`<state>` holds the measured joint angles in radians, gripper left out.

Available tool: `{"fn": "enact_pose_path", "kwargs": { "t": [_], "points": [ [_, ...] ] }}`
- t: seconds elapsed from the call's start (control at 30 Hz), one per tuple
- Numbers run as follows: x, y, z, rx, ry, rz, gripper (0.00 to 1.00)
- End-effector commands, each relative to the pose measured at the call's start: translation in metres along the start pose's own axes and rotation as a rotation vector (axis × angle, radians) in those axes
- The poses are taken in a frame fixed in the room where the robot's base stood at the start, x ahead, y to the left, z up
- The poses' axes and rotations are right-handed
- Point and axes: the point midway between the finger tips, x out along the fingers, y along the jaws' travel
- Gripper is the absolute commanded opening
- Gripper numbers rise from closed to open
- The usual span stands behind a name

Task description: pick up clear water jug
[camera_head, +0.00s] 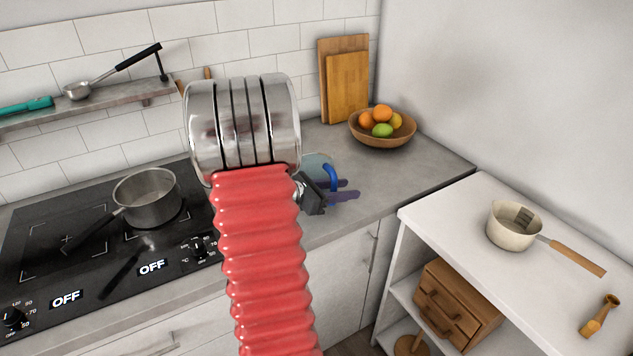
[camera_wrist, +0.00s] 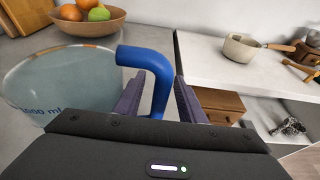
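The clear water jug (camera_wrist: 62,88) stands on the grey counter, with printed volume marks and a blue handle (camera_wrist: 152,62). In the head view the jug (camera_head: 318,163) is mostly hidden behind my arm, and its blue handle (camera_head: 332,174) shows at the right. My gripper (camera_wrist: 159,92) is at the handle, with its two purple fingers apart and the handle between them. Small gaps seem to show beside the handle, though contact is hard to judge.
A wooden fruit bowl (camera_head: 382,132) stands behind the jug, near cutting boards (camera_head: 346,82). A saucepan (camera_head: 147,197) sits on the hob at left. A white table (camera_head: 455,215) at right holds a cream pan (camera_head: 514,228). Counter right of the jug is clear.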

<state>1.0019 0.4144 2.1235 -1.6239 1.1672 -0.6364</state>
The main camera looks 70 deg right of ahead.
Motion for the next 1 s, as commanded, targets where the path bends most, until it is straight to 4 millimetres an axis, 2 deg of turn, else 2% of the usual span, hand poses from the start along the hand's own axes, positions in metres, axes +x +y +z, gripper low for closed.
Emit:
{"fn": "enact_pose_path", "kwargs": {
  "t": [0.1, 0.6, 1.0],
  "points": [
    [0.0058, 0.0002, 0.0004, 0.001, 0.0, 0.001, 0.36],
    [0.0052, 0.0005, 0.0003, 0.001, 0.0, 0.002, 0.36],
    [0.0051, 0.0006, 0.0002, 0.001, 0.0, 0.002, 0.09]
  ]
}}
